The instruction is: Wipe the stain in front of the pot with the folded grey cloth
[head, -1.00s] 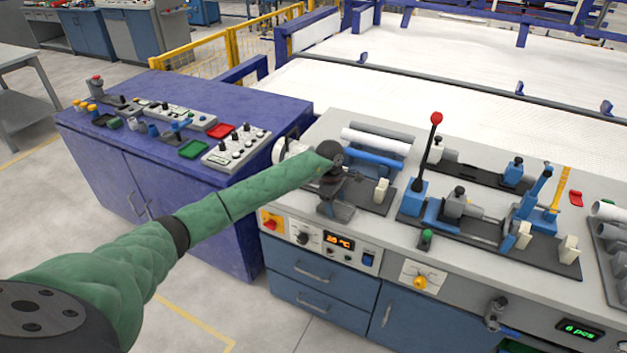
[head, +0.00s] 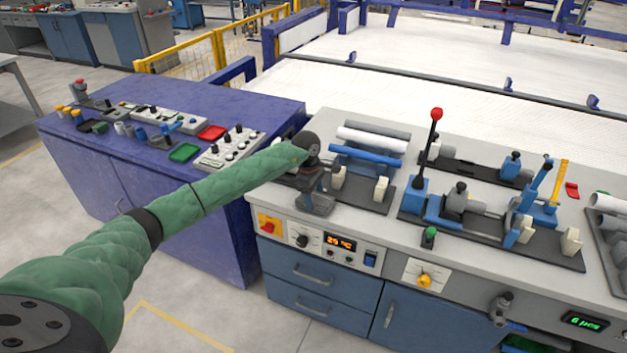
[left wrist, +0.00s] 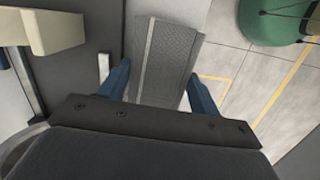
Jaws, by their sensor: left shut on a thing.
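My left gripper (head: 317,200) is low over the front left part of the grey bench (head: 348,222), left of the pipe rack. In the left wrist view its two blue fingers (left wrist: 160,84) are shut on a ribbed grey piece (left wrist: 165,55) with a lighter stripe along one side. My right gripper is not in view.
White and blue pipes (head: 366,154) lie on the rack behind my gripper. A lever with a red knob (head: 436,114) and blue clamps (head: 540,185) stand to the right. A purple cabinet (head: 215,210) with control boxes is at the left. The bench's front edge is close.

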